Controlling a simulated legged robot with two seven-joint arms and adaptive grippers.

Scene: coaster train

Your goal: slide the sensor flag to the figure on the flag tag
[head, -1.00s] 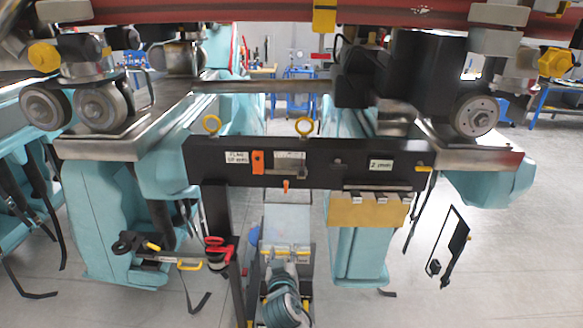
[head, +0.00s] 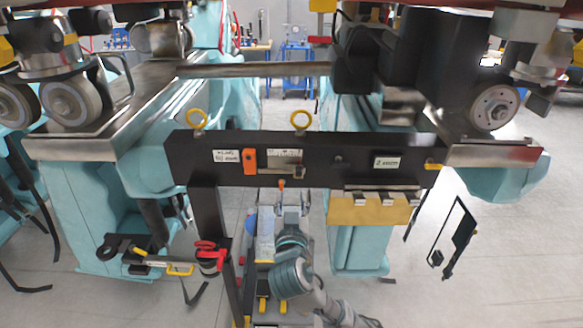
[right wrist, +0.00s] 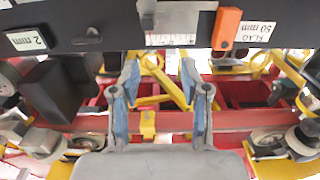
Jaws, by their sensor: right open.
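A black bar (head: 340,146) spans the middle of the head view. A white flag tag (head: 228,156) sits at its left; in the right wrist view the tag (right wrist: 270,28) is upside down and reads 50 mm. An orange block (head: 249,161), seemingly the sensor flag, stands beside it at the left end of a ruled scale (head: 284,154). The block also shows in the right wrist view (right wrist: 227,28). A small orange tip (head: 281,184) hangs below the scale. My right gripper (head: 291,209) is below the bar, open, empty and apart from it; its fingers (right wrist: 160,72) point toward the scale.
Another tag (head: 387,162), reading 2 mm in the right wrist view (right wrist: 27,40), is on the bar's right. A brass-coloured block (head: 370,209) hangs below right. Red-handled tools (head: 209,256) stand at lower left.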

